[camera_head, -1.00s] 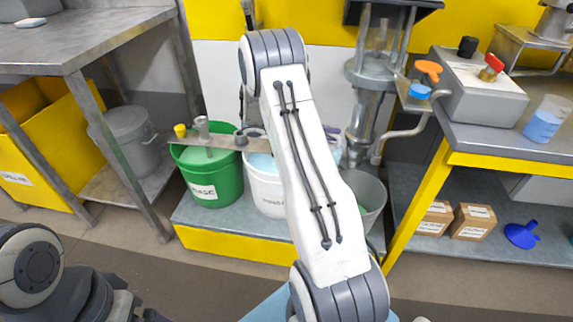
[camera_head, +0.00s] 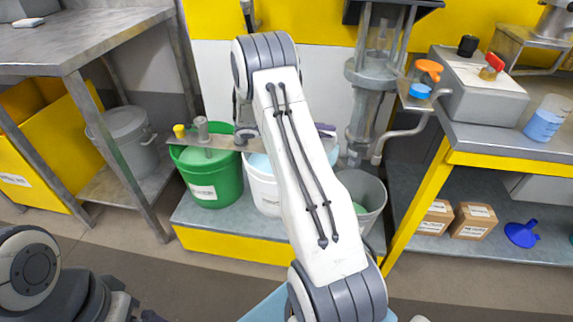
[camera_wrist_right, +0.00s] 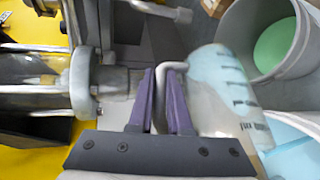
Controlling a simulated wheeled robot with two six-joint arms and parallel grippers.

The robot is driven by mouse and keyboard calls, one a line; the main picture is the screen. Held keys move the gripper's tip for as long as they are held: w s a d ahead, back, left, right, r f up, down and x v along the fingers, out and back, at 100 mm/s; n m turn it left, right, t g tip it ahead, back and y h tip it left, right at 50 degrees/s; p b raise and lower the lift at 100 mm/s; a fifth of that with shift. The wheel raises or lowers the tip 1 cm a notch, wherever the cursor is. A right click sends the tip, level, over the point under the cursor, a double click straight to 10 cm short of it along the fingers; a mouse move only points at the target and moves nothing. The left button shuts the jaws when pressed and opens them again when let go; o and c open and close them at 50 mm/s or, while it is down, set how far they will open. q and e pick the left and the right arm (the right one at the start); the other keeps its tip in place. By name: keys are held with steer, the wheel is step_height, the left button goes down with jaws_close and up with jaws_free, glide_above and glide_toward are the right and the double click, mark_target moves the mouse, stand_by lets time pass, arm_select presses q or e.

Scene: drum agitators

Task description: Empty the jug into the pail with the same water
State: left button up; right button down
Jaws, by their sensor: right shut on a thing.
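My right gripper (camera_wrist_right: 162,100), with purple fingers, is shut on the handle of a clear jug (camera_wrist_right: 215,115) with dark graduation marks and pale blue in it. The jug's tilt is hard to tell. In the head view my arm hides most of it, and a purple bit of the gripper (camera_head: 325,130) shows. On the low platform stand a green pail (camera_head: 217,185), a white pail (camera_head: 263,190) with pale blue liquid, and a grey pail (camera_head: 370,190) with green liquid. The grey pail (camera_wrist_right: 297,60) and white pail (camera_wrist_right: 268,138) are beside the jug in the wrist view. My left gripper is out of view.
A flat bar (camera_head: 222,144) lies over the green and white pails. A metal column with a crank (camera_head: 365,90) stands behind. The right bench (camera_head: 500,140) carries a beaker of blue liquid (camera_head: 545,118). A lidded grey bin (camera_head: 128,135) is under the left bench.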

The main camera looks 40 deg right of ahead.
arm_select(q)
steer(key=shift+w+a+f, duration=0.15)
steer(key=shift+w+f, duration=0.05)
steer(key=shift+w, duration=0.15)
arm_select(e)
steer(key=shift+w+a+r+g+h, duration=0.4)
steer(key=shift+w+a+r+h, duration=0.2)
steer(key=shift+w, duration=0.2)
